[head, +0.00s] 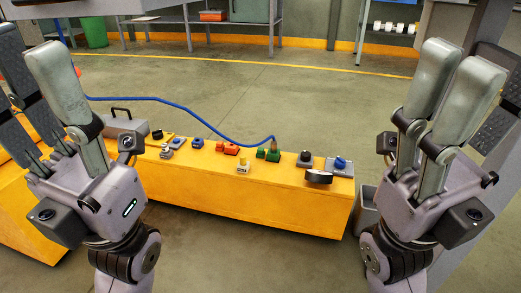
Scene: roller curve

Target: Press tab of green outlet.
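The green outlet (272,155) sits on top of the long yellow box, right of its middle. A blue cable (215,127) runs to it, with a brownish plug (275,143) standing in its top. A smaller green part (261,153), perhaps the tab, shows at its left side; it is too small to tell. My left gripper (32,65) is raised at the left, open and empty, well away from the outlet. My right gripper (488,75) is raised at the right, also open and empty, and touches nothing on the box.
Air above the box's middle is free.

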